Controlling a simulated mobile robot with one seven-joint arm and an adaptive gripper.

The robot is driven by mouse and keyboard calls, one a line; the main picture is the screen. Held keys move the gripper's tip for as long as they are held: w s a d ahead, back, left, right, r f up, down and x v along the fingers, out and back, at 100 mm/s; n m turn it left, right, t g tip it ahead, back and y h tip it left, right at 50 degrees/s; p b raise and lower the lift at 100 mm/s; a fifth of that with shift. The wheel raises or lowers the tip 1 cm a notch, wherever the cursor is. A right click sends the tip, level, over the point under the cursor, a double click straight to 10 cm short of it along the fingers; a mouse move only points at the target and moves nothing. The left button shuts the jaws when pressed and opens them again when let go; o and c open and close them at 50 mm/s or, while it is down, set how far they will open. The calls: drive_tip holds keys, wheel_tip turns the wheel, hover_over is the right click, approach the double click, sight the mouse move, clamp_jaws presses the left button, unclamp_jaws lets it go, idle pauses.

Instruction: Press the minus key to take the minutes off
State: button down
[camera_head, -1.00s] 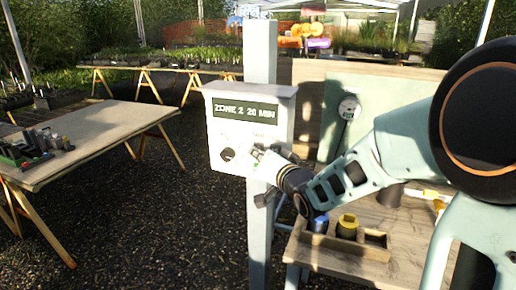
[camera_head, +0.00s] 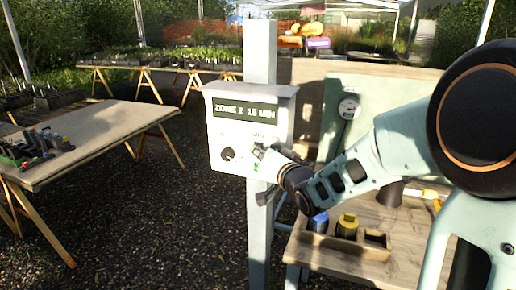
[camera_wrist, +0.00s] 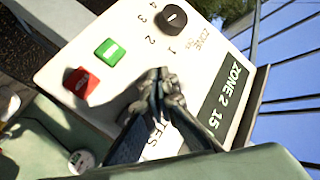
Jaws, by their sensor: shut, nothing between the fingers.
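The white control box (camera_head: 285,110) is fixed to a grey post. Its display (camera_head: 246,112) reads ZONE 2 15 MIN; the display also shows in the wrist view (camera_wrist: 226,98). My gripper (camera_head: 259,151) is shut and empty at the right part of the box's face. In the wrist view my gripper's fingertips (camera_wrist: 160,78) cover the area beside the partly hidden lettering that ends in TES. The minus key is not visible; the fingers hide that area. I cannot tell whether the tips touch a key.
On the same face are a black zone knob (camera_wrist: 175,18), a green button (camera_wrist: 110,53) and a red button (camera_wrist: 82,84), close to my fingers. A wooden bench (camera_head: 340,262) with a blue and a yellow item stands below right. A table (camera_head: 90,140) stands at left.

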drive_tip(key=shift+s, duration=0.1)
drive_tip(key=shift+s+a, duration=0.25)
drive_tip(key=shift+s, duration=0.4)
drive_tip(key=shift+s, duration=0.1)
drive_tip(key=s, duration=0.1)
drive_tip(key=s+a, duration=0.1)
drive_tip(key=s, duration=0.2)
drive_tip(key=shift+s+a, duration=0.25)
drive_tip(key=shift+a, duration=0.1)
drive_tip(key=shift+s+a, duration=0.1)
idle(1.9)
drive_tip(key=s, duration=0.1)
drive_tip(key=s+a, duration=0.1)
drive_tip(key=s, duration=0.1)
drive_tip(key=shift+s+a+b, duration=0.1)
drive_tip(key=shift+s+b, duration=0.05)
drive_tip(key=shift+b, duration=0.15)
idle(0.4)
